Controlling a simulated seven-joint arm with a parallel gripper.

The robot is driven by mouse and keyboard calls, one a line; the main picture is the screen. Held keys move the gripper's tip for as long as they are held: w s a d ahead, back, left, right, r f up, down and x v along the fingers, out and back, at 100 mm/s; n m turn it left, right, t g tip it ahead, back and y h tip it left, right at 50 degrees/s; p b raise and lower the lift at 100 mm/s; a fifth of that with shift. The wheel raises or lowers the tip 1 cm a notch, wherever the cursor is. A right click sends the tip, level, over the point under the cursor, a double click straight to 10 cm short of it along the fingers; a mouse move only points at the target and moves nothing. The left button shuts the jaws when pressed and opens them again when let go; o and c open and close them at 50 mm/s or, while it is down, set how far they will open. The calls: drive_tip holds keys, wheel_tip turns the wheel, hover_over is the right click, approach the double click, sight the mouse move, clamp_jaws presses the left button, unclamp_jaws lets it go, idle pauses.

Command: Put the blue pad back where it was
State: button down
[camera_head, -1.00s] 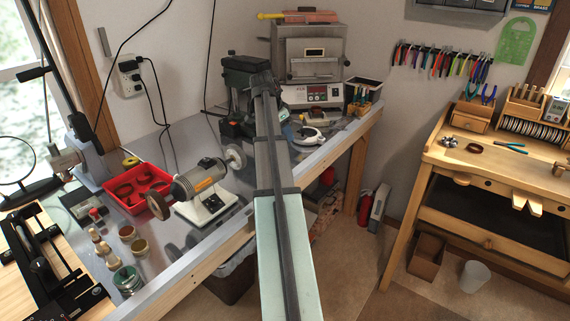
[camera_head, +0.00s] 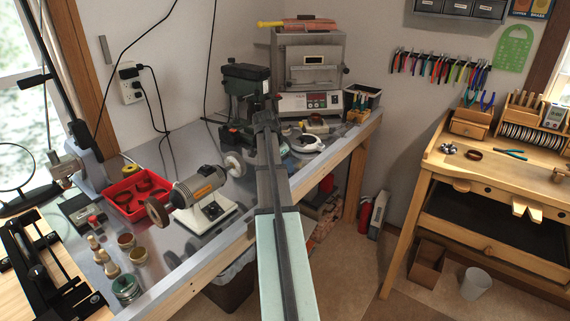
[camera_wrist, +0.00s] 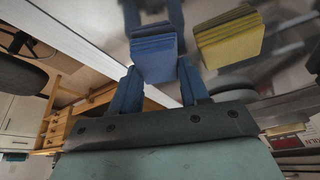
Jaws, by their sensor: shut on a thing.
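The blue pad (camera_wrist: 154,54) is a layered block between the two blue fingers of my gripper (camera_wrist: 157,82) in the wrist view. The fingers are shut on its sides. A yellow pad (camera_wrist: 230,38) of similar layered shape is just right of it in the wrist view, apart from it. In the head view my gripper and the blue pad are mostly hidden behind my arm, over the back part of the metal bench (camera_head: 185,140). I cannot tell how far the pad is above the surface.
A dark green machine (camera_head: 245,80), a small kiln (camera_head: 308,70) and a white round tool (camera_head: 307,142) stand near my arm's end. A bench grinder (camera_head: 205,195) and a red tray (camera_head: 138,192) are to the left. A wooden workbench (camera_head: 500,170) stands right.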

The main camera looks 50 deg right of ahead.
drive_tip(key=shift+f, duration=0.15)
drive_tip(key=c, duration=0.8)
unclamp_jaws()
drive_tip(key=v, duration=1.2)
drive_tip(key=shift+r, duration=0.2)
